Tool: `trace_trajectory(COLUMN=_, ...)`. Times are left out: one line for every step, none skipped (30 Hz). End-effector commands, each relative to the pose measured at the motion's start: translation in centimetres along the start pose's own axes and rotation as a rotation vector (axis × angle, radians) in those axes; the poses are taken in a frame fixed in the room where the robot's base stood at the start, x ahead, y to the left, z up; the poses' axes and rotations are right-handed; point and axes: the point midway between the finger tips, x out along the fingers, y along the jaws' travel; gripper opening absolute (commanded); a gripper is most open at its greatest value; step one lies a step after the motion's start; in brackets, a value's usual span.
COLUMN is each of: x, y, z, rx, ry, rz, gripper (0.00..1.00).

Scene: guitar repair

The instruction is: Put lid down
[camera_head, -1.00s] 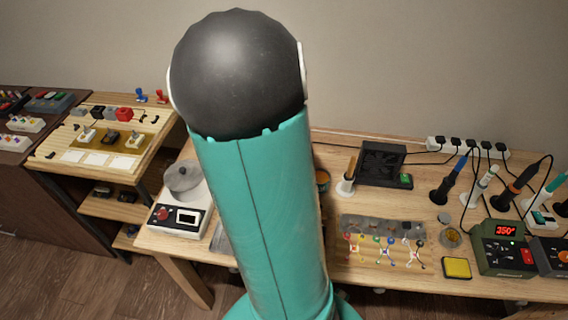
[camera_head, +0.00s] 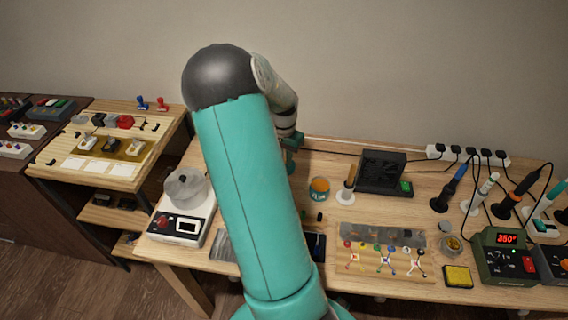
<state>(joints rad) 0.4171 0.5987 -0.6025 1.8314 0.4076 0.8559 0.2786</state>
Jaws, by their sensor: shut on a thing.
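My gripper (camera_head: 290,163) points down over the back of the workbench, just right of my upper arm and left of an open round tin. Only a small teal part of it shows, and the forearm and upper arm cover the rest. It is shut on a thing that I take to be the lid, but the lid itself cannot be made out. The tin (camera_head: 319,195) stands upright with its orange contents uncovered. The gripper looks apart from the tin.
A pot on a white scale-like device (camera_head: 178,226) stands left. A black fan box (camera_head: 382,172), a brush in a holder (camera_head: 346,190), a parts tray (camera_head: 383,262) and soldering tools stand right.

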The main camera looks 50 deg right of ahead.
Motion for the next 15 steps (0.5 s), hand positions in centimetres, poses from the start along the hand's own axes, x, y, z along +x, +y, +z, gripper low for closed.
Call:
trace_trajectory(x=0.9, y=-0.4, z=-0.7, rx=0.0, ry=0.0, rz=0.003, gripper=0.0)
trace_trajectory(x=1.4, y=-0.6, z=-0.9, rx=0.001, ry=0.0, rz=0.003, gripper=0.0)
trace_trajectory(x=1.9, y=-0.8, z=-1.3, rx=0.001, ry=0.001, rz=0.002, gripper=0.0)
trace_trajectory(x=2.2, y=-1.0, z=-1.5, rx=0.001, ry=0.001, rz=0.002, gripper=0.0)
trace_trajectory(x=2.4, y=-1.2, z=-1.7, rx=0.001, ry=0.002, rz=0.001, gripper=0.0)
trace_trajectory(x=2.6, y=-1.3, z=-1.9, rx=0.001, ry=0.002, rz=0.0, gripper=0.0)
trace_trajectory(x=2.8, y=-1.4, z=-2.0, rx=0.001, ry=0.002, rz=0.0, gripper=0.0)
trace_trajectory(x=2.9, y=-1.5, z=-2.0, rx=0.001, ry=0.002, rz=0.0, gripper=0.0)
trace_trajectory(x=3.1, y=-1.6, z=-2.2, rx=0.001, ry=0.002, rz=0.0, gripper=0.0)
trace_trajectory(x=3.3, y=-1.7, z=-2.3, rx=0.0, ry=0.001, rz=0.0, gripper=0.0)
trace_trajectory(x=3.5, y=-1.8, z=-2.5, rx=0.0, ry=0.001, rz=0.0, gripper=0.0)
trace_trajectory(x=4.1, y=-1.9, z=-2.5, rx=0.0, ry=0.0, rz=0.001, gripper=0.0)
trace_trajectory(x=4.6, y=-1.8, z=-2.4, rx=-0.001, ry=0.0, rz=0.001, gripper=0.0)
trace_trajectory(x=5.0, y=-1.8, z=-2.4, rx=0.0, ry=-0.001, rz=0.001, gripper=0.0)
trace_trajectory(x=5.7, y=-1.8, z=-2.5, rx=0.0, ry=0.0, rz=0.001, gripper=0.0)
